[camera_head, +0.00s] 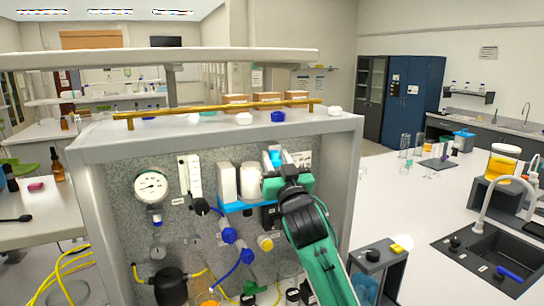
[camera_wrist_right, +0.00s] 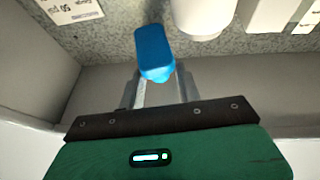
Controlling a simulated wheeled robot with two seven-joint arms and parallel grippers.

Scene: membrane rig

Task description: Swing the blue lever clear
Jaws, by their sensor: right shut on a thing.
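The blue lever (camera_head: 274,158) stands out from the speckled panel, right of a white cylinder (camera_head: 250,181). In the right wrist view the blue lever (camera_wrist_right: 154,50) is a rounded blue handle at the tips of my fingers. My right gripper (camera_head: 279,160) reaches up to it from the lower right, with a green and black arm. In the right wrist view my right gripper (camera_wrist_right: 160,88) is shut on the lever's near end. The lever's pivot is hidden. My left gripper is not in view.
The panel carries a round gauge (camera_head: 151,186), blue-capped valves (camera_head: 228,235) and a blue shelf (camera_head: 247,206). A grey frame side (camera_head: 348,190) stands close right of my arm. The white bench (camera_head: 410,200) has free room farther right, before the sink (camera_head: 488,262).

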